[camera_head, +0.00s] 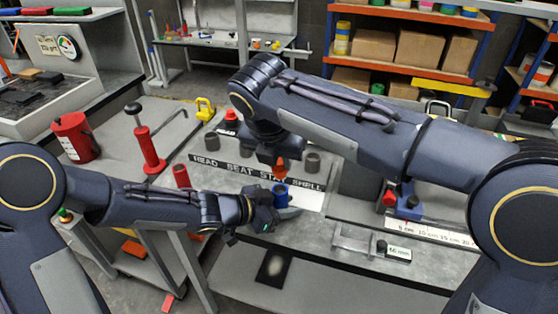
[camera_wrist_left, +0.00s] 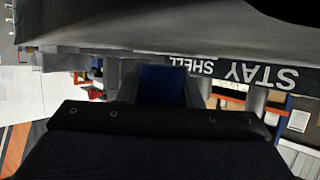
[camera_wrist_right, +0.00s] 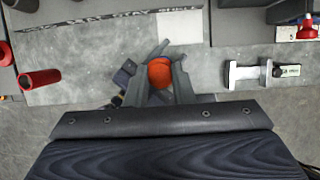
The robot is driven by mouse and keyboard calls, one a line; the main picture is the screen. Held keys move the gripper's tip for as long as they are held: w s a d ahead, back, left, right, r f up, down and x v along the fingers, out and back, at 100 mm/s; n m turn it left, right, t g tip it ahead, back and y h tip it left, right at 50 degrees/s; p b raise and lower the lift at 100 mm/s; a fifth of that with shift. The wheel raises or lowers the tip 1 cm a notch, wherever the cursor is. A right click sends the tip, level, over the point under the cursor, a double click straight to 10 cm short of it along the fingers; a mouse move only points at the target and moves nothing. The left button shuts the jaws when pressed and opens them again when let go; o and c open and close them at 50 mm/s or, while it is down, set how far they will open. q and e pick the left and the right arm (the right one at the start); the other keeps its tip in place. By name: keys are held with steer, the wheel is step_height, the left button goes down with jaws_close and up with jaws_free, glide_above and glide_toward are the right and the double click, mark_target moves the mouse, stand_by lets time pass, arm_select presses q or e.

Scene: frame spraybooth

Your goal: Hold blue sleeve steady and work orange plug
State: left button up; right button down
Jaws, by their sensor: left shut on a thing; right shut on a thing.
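The blue sleeve (camera_head: 280,195) is upright above the bench strip with the printed labels. My left gripper (camera_head: 284,210) comes in from the left and is shut on the blue sleeve; the left wrist view shows the sleeve (camera_wrist_left: 163,84) between its fingers. The orange plug (camera_head: 281,170) is just above the sleeve, held from above by my right gripper (camera_head: 279,158). I cannot tell whether plug and sleeve touch.
Grey rings (camera_head: 312,162) stand by the label strip, with a red cylinder (camera_head: 181,176) to the left. A red hand pump (camera_head: 146,145) and red can (camera_head: 75,137) are further left. A metal gauge block (camera_head: 358,240) lies front right.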

arm_select(q)
steer(key=o, duration=1.1)
steer(key=v, duration=1.2)
steer(key=shift+f, duration=0.15)
